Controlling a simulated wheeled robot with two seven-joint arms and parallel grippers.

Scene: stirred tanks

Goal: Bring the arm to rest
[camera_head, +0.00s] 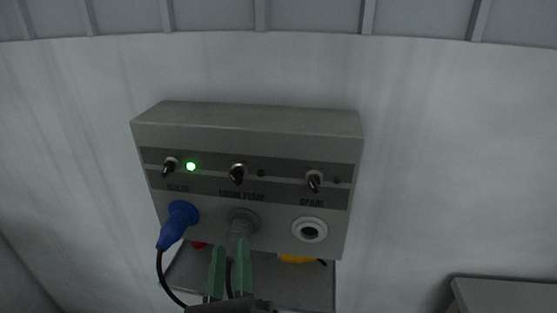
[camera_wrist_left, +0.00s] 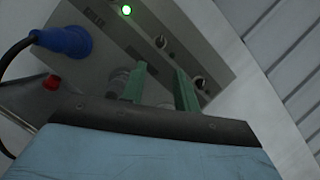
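My left gripper (camera_head: 230,248) has green fingers and comes up from the bottom of the head view, just below the middle socket of a grey control box. In the left wrist view its two fingers (camera_wrist_left: 161,70) stand apart with nothing visible between them, so it is open. A grey plug (camera_head: 240,227) sits in the middle socket, close above the fingers. I cannot tell whether a finger touches it. The right gripper is not in view.
The control box (camera_head: 250,121) is on a pale curved wall, with several switches and a lit green lamp (camera_head: 191,167). A blue plug (camera_head: 175,226) with a black cable fills the left socket. The right socket (camera_head: 309,230) is empty. A yellow item (camera_head: 296,259) lies below, on a shelf.

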